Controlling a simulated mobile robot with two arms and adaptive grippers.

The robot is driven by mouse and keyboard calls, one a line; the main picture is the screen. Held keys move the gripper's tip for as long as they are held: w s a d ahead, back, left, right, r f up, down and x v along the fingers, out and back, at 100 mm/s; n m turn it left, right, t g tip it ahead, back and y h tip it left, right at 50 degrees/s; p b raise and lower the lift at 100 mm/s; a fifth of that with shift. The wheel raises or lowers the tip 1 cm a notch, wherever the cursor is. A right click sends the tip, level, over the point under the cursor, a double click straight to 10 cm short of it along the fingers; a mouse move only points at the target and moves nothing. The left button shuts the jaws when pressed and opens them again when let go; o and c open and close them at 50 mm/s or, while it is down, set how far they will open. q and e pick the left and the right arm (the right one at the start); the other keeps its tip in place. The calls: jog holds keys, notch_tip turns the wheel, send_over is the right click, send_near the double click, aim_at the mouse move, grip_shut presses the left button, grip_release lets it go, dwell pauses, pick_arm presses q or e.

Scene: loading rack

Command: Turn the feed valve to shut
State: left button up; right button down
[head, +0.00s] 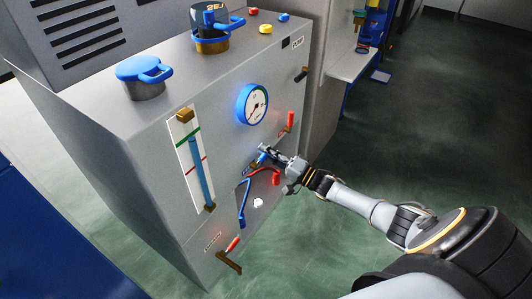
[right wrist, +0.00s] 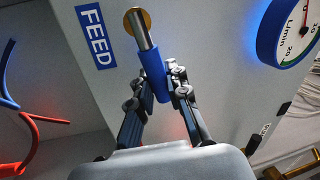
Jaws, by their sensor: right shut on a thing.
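The feed valve has a lever with a blue sleeve (right wrist: 153,72) on a steel stem, coming from a brass pivot. A blue FEED label (right wrist: 95,33) is beside it on the panel. My right gripper (right wrist: 158,82) has its fingers closed on either side of the blue sleeve, touching it. In the head view my right gripper (head: 272,156) is at the front of the grey cabinet (head: 165,225), below the round gauge (head: 252,104), and partly hides the lever. My left gripper is not in view.
Red and blue hoses (head: 243,204) hang just below the gripper. A sight tube (head: 196,165) is on the left of the panel, and a red-handled lever (head: 291,120) is close on the right. The green floor (head: 420,130) to the right is clear.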

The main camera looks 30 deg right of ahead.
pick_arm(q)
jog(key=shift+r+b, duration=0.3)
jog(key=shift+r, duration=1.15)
pick_arm(e)
jog(key=shift+d+f+m+h, duration=0.1)
jog(key=shift+f+m+h, duration=0.5)
jog(key=shift+m, duration=0.7)
jog(key=c, duration=1.3)
grip_release()
jog(key=shift+s+f, duration=0.1)
jog(key=shift+s, duration=0.05)
jog(key=v, duration=1.1)
jog(key=shift+s+d+f, duration=0.2)
jog(key=shift+s, duration=0.05)
